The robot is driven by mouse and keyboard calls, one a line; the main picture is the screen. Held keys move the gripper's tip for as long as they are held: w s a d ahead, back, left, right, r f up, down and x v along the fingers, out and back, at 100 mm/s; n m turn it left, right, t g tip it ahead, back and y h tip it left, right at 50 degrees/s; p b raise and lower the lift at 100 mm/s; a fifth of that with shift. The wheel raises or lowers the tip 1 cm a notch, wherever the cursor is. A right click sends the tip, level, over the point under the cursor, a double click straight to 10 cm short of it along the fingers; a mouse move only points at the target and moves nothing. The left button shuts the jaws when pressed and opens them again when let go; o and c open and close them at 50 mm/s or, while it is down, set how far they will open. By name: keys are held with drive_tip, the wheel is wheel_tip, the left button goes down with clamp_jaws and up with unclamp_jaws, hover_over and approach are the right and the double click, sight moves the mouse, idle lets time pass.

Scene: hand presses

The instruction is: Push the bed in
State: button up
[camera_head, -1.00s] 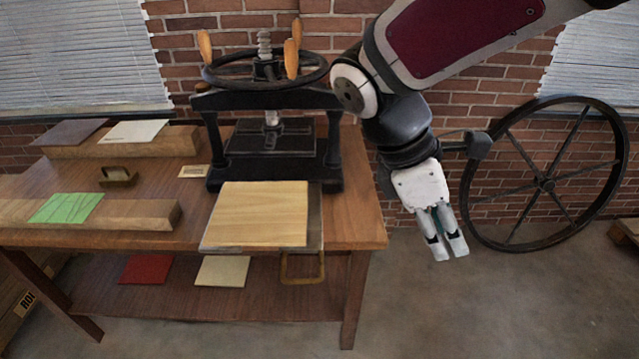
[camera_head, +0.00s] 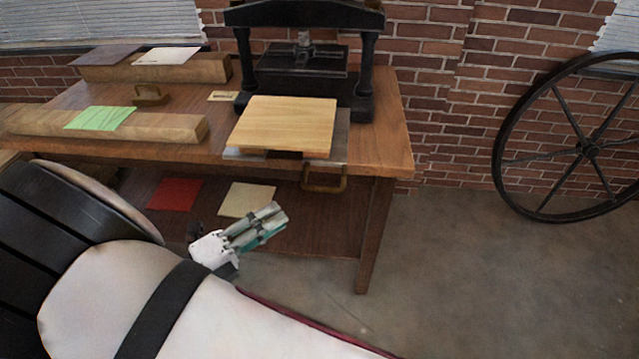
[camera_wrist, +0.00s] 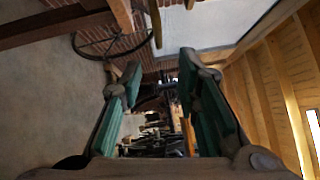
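The bed is a flat grey plate (camera_head: 342,137) that sticks out from the front of the black hand press (camera_head: 368,75) and over the table's front edge. A pale wooden board (camera_head: 284,124) lies on it. A brass-coloured loop handle (camera_head: 323,181) hangs at the bed's front. My gripper (camera_head: 273,217) is in front of the table, below and left of the handle, and touches neither bed nor handle. In the wrist view its two green-padded fingers (camera_wrist: 157,85) stand apart with nothing held between them. The top of the press is cut off in the head view.
The wooden table (camera_head: 392,150) has a lower shelf with a red sheet (camera_head: 174,194) and a cream sheet (camera_head: 246,200). A wooden beam with a green sheet (camera_head: 100,118) lies at the left front. A large spoked wheel (camera_head: 585,145) leans on the wall. Floor right of the table is clear.

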sight(323, 189)
drive_tip(key=shift+n+t, duration=0.3)
drive_tip(key=shift+n, duration=0.1)
drive_tip(key=x, duration=0.8)
drive_tip(key=b+x, duration=0.1)
drive_tip(key=x, duration=0.3)
drive_tip(key=shift+w+d+f, duration=0.15)
drive_tip(key=shift+w+f, duration=0.1)
drive_tip(key=shift+w, duration=0.1)
clamp_jaws()
